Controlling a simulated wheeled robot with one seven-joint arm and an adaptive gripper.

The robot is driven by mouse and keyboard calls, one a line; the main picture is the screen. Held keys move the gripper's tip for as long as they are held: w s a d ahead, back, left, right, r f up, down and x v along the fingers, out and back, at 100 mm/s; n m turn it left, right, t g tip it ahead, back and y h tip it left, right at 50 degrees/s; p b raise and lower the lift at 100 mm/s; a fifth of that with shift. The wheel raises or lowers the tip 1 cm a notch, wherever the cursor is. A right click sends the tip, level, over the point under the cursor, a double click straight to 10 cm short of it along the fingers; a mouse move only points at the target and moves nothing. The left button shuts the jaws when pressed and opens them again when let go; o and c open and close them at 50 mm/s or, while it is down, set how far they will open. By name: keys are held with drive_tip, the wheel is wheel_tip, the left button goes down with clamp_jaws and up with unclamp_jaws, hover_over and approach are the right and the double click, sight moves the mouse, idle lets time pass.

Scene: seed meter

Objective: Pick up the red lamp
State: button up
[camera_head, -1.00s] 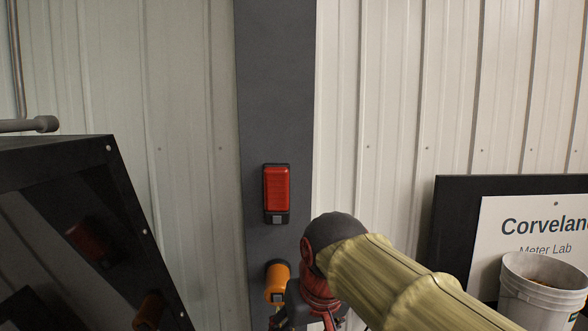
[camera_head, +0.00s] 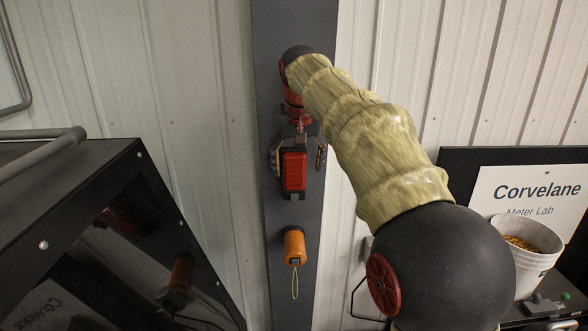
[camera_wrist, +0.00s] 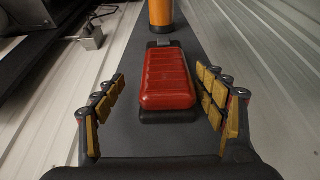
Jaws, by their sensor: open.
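The red lamp (camera_head: 294,171) is a red ribbed block with a dark edge, set against the dark grey post. My gripper (camera_head: 298,158) is at the lamp's upper end, one finger on each side of it. In the wrist view the red lamp (camera_wrist: 167,79) lies between and ahead of the two fingers of my gripper (camera_wrist: 162,112). The fingers are wide apart, with gaps to the lamp on both sides. The lamp's far end with a small grey piece shows clear.
An orange cylinder (camera_head: 294,246) with a cord loop hangs on the post (camera_head: 290,215) below the lamp. A black glossy cabinet (camera_head: 110,220) stands at left. A white bucket (camera_head: 526,257) and a Corvelane sign (camera_head: 535,195) are at right. Ribbed wall panels flank the post.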

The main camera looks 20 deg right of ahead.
sight(294, 184)
drive_tip(key=shift+x, duration=0.9)
drive_tip(key=f, duration=0.3)
drive_tip(key=f+p, duration=0.1)
drive_tip(key=shift+w+a+f, duration=0.15)
drive_tip(key=shift+w+a, duration=0.05)
drive_tip(key=shift+a, duration=0.15)
drive_tip(key=shift+w+d+f, duration=0.1)
drive_tip(key=shift+w+f, duration=0.15)
drive_tip(key=shift+f, duration=0.15)
drive_tip(key=shift+s, duration=0.1)
drive_tip(key=shift+c, duration=0.6)
drive_tip(key=shift+r, duration=0.1)
drive_tip(key=c, duration=1.3)
